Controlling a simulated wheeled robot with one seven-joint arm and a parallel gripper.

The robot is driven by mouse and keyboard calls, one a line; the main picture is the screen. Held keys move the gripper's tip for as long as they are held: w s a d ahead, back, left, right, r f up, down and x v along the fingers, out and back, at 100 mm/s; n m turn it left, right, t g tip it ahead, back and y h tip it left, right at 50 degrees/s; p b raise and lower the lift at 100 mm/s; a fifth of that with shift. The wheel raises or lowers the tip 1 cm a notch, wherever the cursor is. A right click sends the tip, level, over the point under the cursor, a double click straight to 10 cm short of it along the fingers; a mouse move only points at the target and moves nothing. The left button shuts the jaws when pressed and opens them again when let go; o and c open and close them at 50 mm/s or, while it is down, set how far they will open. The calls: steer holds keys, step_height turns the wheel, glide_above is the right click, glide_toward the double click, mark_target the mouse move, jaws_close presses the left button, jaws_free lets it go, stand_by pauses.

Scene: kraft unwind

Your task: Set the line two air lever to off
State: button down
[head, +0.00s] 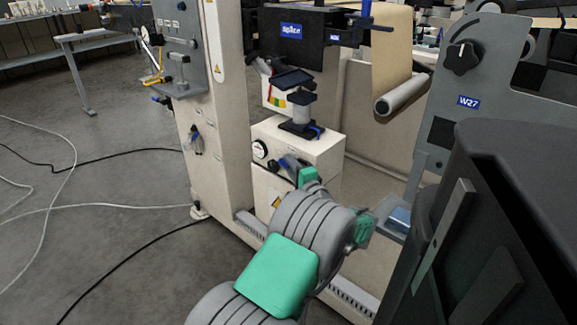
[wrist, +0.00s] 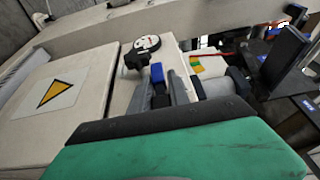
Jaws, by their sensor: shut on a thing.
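A blue lever handle (wrist: 158,72) stands just below a round pressure gauge (wrist: 147,42) in the wrist view. My gripper (wrist: 161,88) has one grey finger on each side of it and is shut on it. In the head view my gripper (head: 286,164) is at the front of a cream cabinet (head: 318,150), just right of the same gauge (head: 260,149). The lever's lower part and its valve body are hidden by my fingers. I can read no line label or on/off marking at the lever.
A small stand (head: 302,112) sits on top of the cabinet. A paper roll (head: 402,95) and a grey W27 panel (head: 468,102) are at right. Hoses cross the open floor (head: 90,215) at left.

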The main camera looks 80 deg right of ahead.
steer(key=c, duration=1.4)
jaws_free()
steer(key=shift+o, duration=0.2)
steer(key=p+v, duration=0.2)
steer(key=v, duration=0.6)
steer(key=shift+d, duration=0.1)
